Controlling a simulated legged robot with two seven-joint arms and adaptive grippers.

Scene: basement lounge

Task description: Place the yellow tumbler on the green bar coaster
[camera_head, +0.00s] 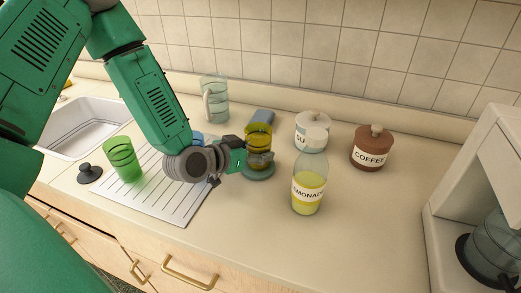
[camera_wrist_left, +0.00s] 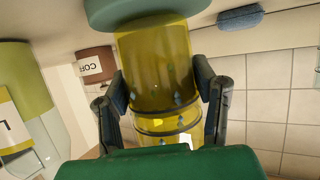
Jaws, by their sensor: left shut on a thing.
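The yellow tumbler (camera_head: 259,134) is upright between the fingers of my left gripper (camera_head: 260,158), which is shut on it. In the left wrist view, which is upside down, the tumbler (camera_wrist_left: 157,70) fills the middle with a finger on each side. The green bar coaster (camera_head: 258,173) lies on the counter directly below the tumbler; it also shows at the top of the left wrist view (camera_wrist_left: 110,12). The tumbler's base is over the coaster, but I cannot tell whether it touches. My right gripper is out of view.
A lemonade bottle (camera_head: 308,187) stands right of the coaster, with a sugar jar (camera_head: 311,131) and a coffee jar (camera_head: 371,149) behind. A blue sponge (camera_head: 263,116) lies behind the tumbler. A green tumbler (camera_head: 123,160) is on the left. The front counter is clear.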

